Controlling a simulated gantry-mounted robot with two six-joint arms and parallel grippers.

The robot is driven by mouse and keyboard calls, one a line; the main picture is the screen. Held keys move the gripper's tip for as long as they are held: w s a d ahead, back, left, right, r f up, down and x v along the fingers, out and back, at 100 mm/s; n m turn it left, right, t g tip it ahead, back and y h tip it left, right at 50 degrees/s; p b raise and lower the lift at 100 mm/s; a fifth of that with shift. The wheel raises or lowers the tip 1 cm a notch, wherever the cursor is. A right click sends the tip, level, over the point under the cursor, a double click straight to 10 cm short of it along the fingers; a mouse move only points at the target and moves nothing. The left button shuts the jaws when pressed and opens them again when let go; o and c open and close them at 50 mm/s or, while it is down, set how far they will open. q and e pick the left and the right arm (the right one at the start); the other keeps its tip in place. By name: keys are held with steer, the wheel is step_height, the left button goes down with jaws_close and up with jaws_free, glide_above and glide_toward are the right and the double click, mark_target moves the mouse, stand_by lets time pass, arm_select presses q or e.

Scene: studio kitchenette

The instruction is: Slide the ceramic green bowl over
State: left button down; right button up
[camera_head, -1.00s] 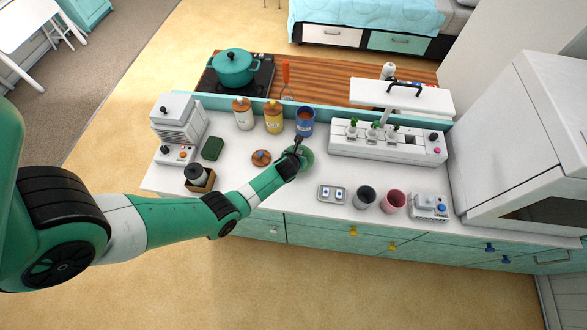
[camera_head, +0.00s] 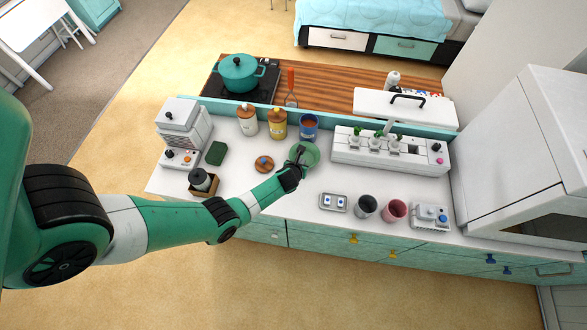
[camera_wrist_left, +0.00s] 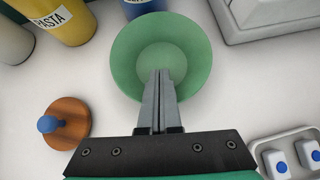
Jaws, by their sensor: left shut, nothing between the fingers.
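The green bowl (camera_head: 309,153) stands upright on the white counter, in front of the blue canister. In the left wrist view the bowl (camera_wrist_left: 183,40) is empty, and its far rim is close to the blue canister. My left gripper (camera_head: 299,152) is shut with nothing between its fingers. In the left wrist view the closed fingertips (camera_wrist_left: 160,72) overlap the near side of the bowl's inside. I cannot tell whether they touch it. My right gripper is not in view.
A blue canister (camera_head: 309,127) and a yellow pasta canister (camera_head: 278,124) stand behind the bowl. A wooden lid with a blue knob (camera_head: 263,164) lies to its left. A white planter unit (camera_head: 390,150) stands to its right. A small tray (camera_head: 333,203) and cups (camera_head: 366,207) stand at front right.

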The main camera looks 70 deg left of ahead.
arm_select(q)
steer(key=p+v, duration=0.3)
steer(key=v, duration=0.6)
steer(key=shift+r, duration=0.2)
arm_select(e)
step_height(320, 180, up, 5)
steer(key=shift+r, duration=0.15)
arm_select(q)
steer(key=shift+w+a, duration=0.1)
steer(key=shift+a, duration=0.05)
